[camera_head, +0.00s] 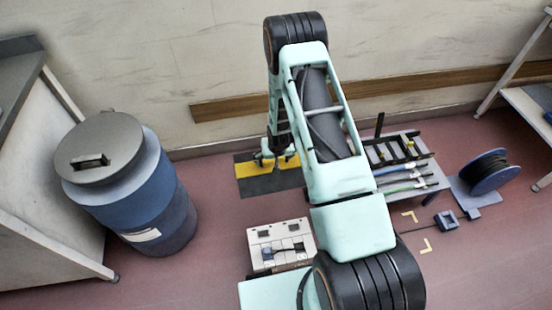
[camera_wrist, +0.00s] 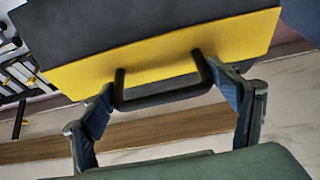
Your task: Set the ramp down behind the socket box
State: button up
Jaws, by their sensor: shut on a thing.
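The ramp (camera_head: 262,186) is a flat dark plate with a yellow strip and a black handle. It is beyond the socket box (camera_head: 258,237), close to the back wall, with a strip of floor showing between them. My gripper (camera_head: 277,157) is at its yellow side, partly hidden by my arm in the head view. In the wrist view my gripper (camera_wrist: 163,92) has its fingers at the two ends of the handle on the ramp (camera_wrist: 150,48), shut on it. I cannot tell whether the ramp touches the floor. The socket box is pale, with sockets and a dark plug-like piece on top.
A blue barrel (camera_head: 160,205) stands left of the ramp. A wooden rail (camera_head: 225,108) runs along the wall.

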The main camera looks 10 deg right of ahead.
jog(key=shift+s+f+b+x, duration=0.65)
jog(key=shift+s+b+x, duration=0.95)
jog(key=shift+b+x, duration=4.2)
jog(key=shift+s+f+b+x, duration=0.65)
jog(key=shift+s+b+x, duration=1.2)
jog(key=shift+x, duration=7.7)
jog(key=shift+s+f+b+x, duration=0.65)
jog(key=shift+s+b+x, duration=0.75)
jog(key=shift+b+x, duration=4.5)
jog(key=shift+s+p+x, duration=0.1)
jog(key=shift+p+x, duration=0.8)
jog(key=shift+x, duration=0.2)
jog(key=shift+s+p+x, duration=0.15)
jog(key=shift+p+x, duration=0.75)
jog(key=shift+x, duration=0.2)
jog(key=o, duration=2)
jog(key=shift+o, duration=0.6)
jog(key=shift+s+f, duration=0.25)
jog(key=shift+f, duration=0.05)
jog(key=shift+r, duration=0.35)
jog(key=shift+s+r, duration=0.2)
jog(key=shift+r, duration=0.4)
jog(key=v, duration=1)
